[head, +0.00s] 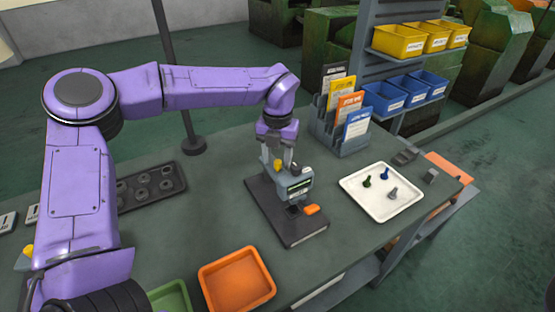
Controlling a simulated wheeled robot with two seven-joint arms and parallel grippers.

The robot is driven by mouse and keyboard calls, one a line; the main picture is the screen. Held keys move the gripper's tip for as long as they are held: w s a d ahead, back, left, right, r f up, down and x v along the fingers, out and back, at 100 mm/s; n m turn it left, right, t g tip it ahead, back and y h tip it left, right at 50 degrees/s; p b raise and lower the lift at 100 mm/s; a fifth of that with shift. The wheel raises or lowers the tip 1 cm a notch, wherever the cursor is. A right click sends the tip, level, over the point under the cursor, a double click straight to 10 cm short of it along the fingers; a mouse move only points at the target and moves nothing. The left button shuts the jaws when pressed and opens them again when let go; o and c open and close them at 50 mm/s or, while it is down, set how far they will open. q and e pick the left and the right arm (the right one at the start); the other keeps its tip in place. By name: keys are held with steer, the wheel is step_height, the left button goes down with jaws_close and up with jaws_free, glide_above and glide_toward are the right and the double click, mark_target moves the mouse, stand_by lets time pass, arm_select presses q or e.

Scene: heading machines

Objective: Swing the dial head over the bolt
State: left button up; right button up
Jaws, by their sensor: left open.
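A gauge stands on a dark base plate (262,197) in the middle of the bench. Its grey dial head (300,187) has a small dark display and faces the front right. A yellow knob (278,165) shows at its back left, and an orange piece (312,210) sticks out low at its front. My left gripper (289,167) points down at the top of the dial head, fingers open around or just above it; I cannot tell whether they touch. No bolt can be made out under the head, where it is dark and small. My right gripper is not in view.
A white tray (350,189) with green, blue and grey bolts lies to the right. A card rack (345,137) stands behind. An orange bin (237,280) and a green bin (171,298) are in front. A dark tray (150,186) with round parts lies left.

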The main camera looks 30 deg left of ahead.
mark_target(278, 161)
arm_select(q)
step_height(278, 161, up, 9)
steer(key=b, duration=0.1)
steer(key=shift+r, duration=0.25)
